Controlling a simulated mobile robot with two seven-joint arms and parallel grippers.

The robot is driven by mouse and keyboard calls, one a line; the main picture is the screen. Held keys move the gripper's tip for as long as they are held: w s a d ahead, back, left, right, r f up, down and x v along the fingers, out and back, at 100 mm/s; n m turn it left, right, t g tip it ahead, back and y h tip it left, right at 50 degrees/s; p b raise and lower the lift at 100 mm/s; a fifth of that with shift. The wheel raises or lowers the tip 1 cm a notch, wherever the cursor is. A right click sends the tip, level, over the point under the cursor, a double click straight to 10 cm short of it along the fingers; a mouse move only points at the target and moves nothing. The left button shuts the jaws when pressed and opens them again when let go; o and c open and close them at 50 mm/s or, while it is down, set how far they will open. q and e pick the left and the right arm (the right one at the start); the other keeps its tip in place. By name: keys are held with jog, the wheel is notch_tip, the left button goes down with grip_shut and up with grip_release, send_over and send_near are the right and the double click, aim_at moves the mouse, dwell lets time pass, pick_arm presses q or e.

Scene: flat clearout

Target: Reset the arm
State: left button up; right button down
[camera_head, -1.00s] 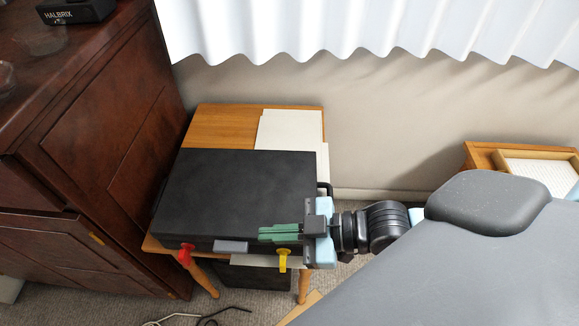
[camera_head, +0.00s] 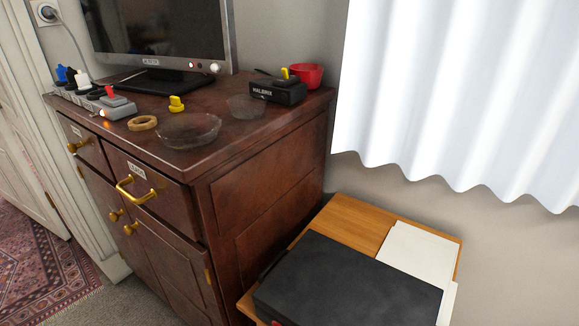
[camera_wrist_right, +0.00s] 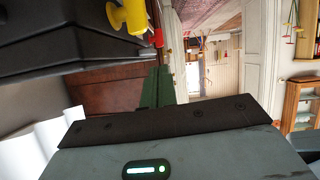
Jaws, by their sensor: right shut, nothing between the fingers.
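My right gripper (camera_wrist_right: 158,84) shows in the right wrist view, its green fingers together with nothing between them. The black case (camera_head: 350,285) lies closed on a small wooden table (camera_head: 352,222) at the bottom of the head view. In the right wrist view the case (camera_wrist_right: 75,30) fills the upper left, with a yellow latch (camera_wrist_right: 130,16) and a red latch (camera_wrist_right: 158,38) near the fingers. I cannot tell how far the fingers are from it. Neither gripper shows in the head view now.
A dark wooden cabinet (camera_head: 265,185) stands left of the table, carrying a monitor (camera_head: 160,35), glass bowls, a red bowl (camera_head: 306,75) and a power strip. White paper (camera_head: 418,258) lies beside the case. A white curtain (camera_head: 460,100) hangs behind.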

jog(key=s+d+f+m+g+h, duration=0.35)
jog(key=s+f+m+h, duration=0.2)
jog(key=s+f, duration=0.65)
jog(key=s+d+m+g+h, duration=0.2)
jog(key=s+g, duration=0.2)
jog(key=s, duration=0.6)
jog(key=s+d+m+g+h, duration=0.2)
jog(key=s+g+h, duration=0.15)
jog(key=s, duration=0.75)
jog(key=w+a+f+t+y, duration=0.3)
jog(key=w+f+t, duration=0.55)
jog(key=w, duration=0.25)
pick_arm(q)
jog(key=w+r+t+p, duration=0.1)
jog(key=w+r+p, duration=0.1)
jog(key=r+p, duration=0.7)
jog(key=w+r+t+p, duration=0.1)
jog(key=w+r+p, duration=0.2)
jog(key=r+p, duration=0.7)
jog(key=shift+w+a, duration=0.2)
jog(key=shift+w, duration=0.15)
pick_arm(e)
jog(key=w+r+t, duration=0.1)
jog(key=w+r, duration=0.2)
jog(key=r, duration=0.6)
jog(key=w+r+t, duration=0.2)
jog(key=r, duration=0.8)
jog(key=shift+w+d+n, duration=0.25)
jog(key=shift+w+n, duration=0.1)
jog(key=shift+w, duration=0.05)
